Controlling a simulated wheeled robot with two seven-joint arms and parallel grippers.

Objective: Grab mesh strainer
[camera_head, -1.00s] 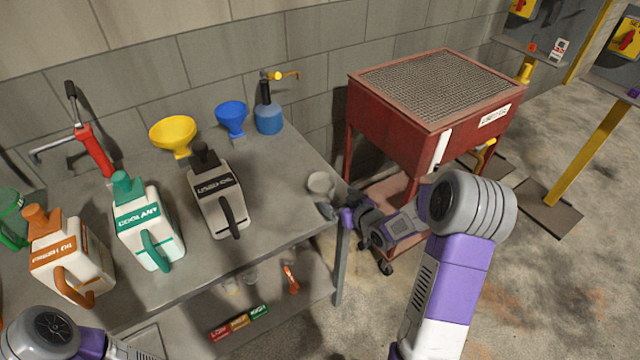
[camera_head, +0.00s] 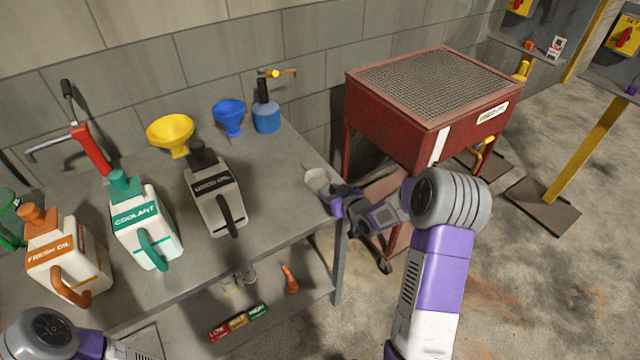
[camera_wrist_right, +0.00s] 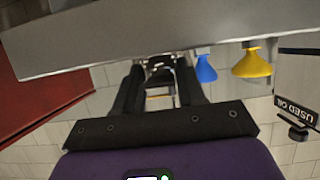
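The mesh strainer seems to be the small pale round bowl (camera_head: 316,180) at the right edge of the grey workbench (camera_head: 275,195). Its mesh is too small to make out. My right gripper (camera_head: 331,200) is at that edge, close beside the bowl and partly overlapping it; contact cannot be told. In the right wrist view, the gripper's two dark fingers (camera_wrist_right: 160,88) stand apart, with a small dark shape between their far ends that I cannot identify. Part of my left arm shows at bottom left in the head view, but its gripper is out of view.
On the bench stand a used oil jug (camera_head: 215,195), a coolant jug (camera_head: 143,225), a fresh oil jug (camera_head: 65,255), a yellow funnel (camera_head: 171,131), a blue funnel (camera_head: 229,115) and a blue bottle (camera_head: 266,117). A red grate-topped cabinet (camera_head: 400,120) stands right of the bench.

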